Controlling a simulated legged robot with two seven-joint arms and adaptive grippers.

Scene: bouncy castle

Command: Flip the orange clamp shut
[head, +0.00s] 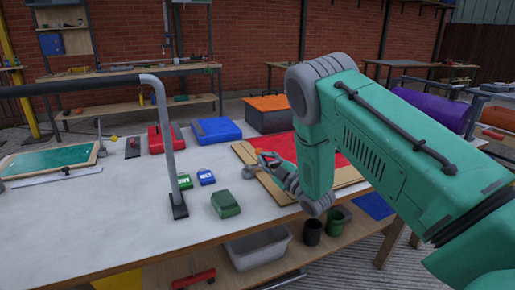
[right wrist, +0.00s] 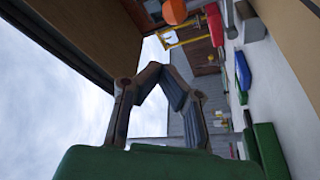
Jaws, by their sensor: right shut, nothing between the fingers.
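The orange clamp part shows as a small orange spot (head: 258,151) at the wooden board, just beyond my right gripper in the head view. In the right wrist view a rounded orange piece (right wrist: 174,11) shows at the top, apart from and beyond the fingertips. The rest of the clamp is too small or hidden to make out, and I cannot tell its lever position. My right gripper (head: 267,161) is close beside it. In the right wrist view its fingers (right wrist: 160,72) are shut with nothing between them. My left gripper is out of view.
A grey bent pipe (head: 167,140) rises at the middle left. A red sheet (head: 284,146) lies behind my right arm.

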